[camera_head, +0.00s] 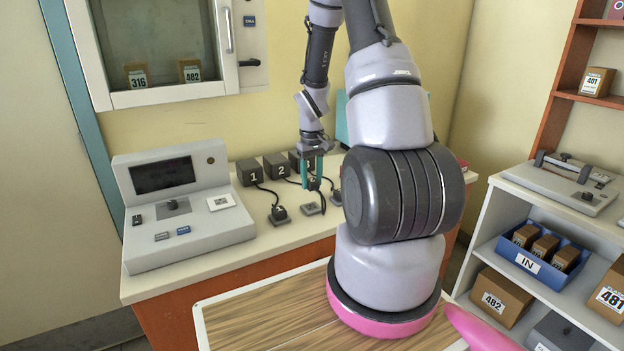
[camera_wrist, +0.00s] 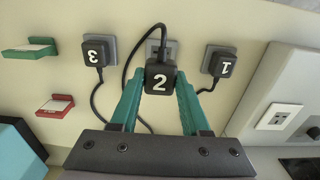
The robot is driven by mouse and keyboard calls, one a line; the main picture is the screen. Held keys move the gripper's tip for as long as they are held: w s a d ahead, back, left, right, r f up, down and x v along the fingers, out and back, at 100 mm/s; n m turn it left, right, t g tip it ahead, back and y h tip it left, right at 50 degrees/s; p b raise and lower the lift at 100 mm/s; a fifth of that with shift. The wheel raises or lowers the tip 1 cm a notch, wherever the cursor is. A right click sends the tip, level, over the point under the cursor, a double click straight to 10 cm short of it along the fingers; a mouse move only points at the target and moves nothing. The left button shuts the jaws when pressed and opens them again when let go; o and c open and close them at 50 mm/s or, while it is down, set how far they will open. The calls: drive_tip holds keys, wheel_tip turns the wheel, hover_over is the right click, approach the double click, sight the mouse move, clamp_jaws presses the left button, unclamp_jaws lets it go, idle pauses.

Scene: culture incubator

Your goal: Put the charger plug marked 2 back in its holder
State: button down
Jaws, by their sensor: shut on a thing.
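My gripper (camera_head: 312,172) has teal fingers and is shut on the black charger plug marked 2 (camera_wrist: 158,79). In the wrist view the plug sits between the fingertips with its number facing the camera. A grey square holder (camera_wrist: 169,47) shows partly behind the plug, with nothing in it. In the head view this holder (camera_head: 312,208) lies on the counter below my gripper, and the plug (camera_head: 314,184) appears held above it. A black cable (camera_wrist: 127,62) loops from the plug. Whether the plug touches the holder cannot be told.
Plug 1 (camera_wrist: 223,65) and plug 3 (camera_wrist: 96,54) sit in holders on either side. Numbered charger boxes (camera_head: 276,166) stand behind on the counter. A grey console (camera_head: 190,205) is at left. Green (camera_wrist: 30,48) and red-edged (camera_wrist: 55,106) pads lie beside plug 3.

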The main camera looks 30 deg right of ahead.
sight(311, 180)
drive_tip(key=shift+f, duration=0.15)
drive_tip(key=shift+f, duration=2.75)
drive_tip(key=shift+f, duration=0.5)
drive_tip(key=shift+c, duration=1.5)
unclamp_jaws()
wheel_tip(311, 180, up, 11)
drive_tip(key=shift+f, duration=0.1)
